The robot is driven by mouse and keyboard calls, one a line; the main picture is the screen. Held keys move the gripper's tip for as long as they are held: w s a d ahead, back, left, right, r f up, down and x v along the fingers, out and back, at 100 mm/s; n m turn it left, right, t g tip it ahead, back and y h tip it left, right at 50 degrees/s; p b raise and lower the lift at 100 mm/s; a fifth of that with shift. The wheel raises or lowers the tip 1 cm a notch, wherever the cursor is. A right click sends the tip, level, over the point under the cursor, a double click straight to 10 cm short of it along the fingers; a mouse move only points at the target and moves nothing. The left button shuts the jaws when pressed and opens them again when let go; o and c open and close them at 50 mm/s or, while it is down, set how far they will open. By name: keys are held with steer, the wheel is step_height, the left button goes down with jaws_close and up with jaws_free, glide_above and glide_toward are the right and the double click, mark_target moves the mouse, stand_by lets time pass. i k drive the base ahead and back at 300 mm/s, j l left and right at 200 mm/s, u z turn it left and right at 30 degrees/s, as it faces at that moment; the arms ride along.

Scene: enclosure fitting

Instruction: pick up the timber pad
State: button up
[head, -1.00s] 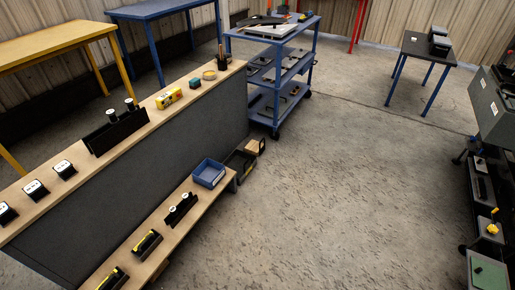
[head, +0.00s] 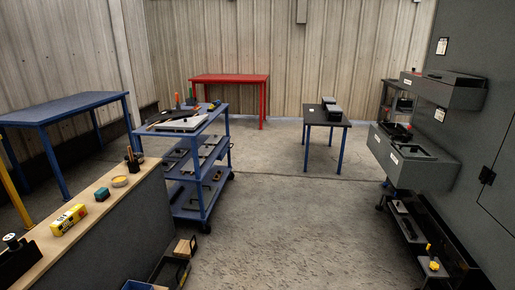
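A small tan, wood-coloured block (head: 182,247) is low down at the end of the workbench, by a dark open tray (head: 176,272). It looks like the timber pad, but it is small and partly shaded. I cannot tell whether it lies in the tray or beside it. My gripper is not in view.
A wood-topped bench (head: 88,215) with a yellow box (head: 68,219) runs along the left. A blue trolley (head: 203,200) stands just beyond the block. Grey cabinet units (head: 412,158) line the right. The concrete floor (head: 285,225) between is clear.

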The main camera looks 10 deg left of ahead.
mark_target(186, 249)
steer(key=i+j+u, duration=0.1)
steer(key=i+u, duration=0.4)
steer(key=i, duration=1.35)
steer(key=i+l+u, duration=0.15)
steer(key=i+u, duration=0.3)
steer(key=i, duration=0.2)
steer(key=i+l+u, duration=1.45)
steer(key=l, duration=0.35)
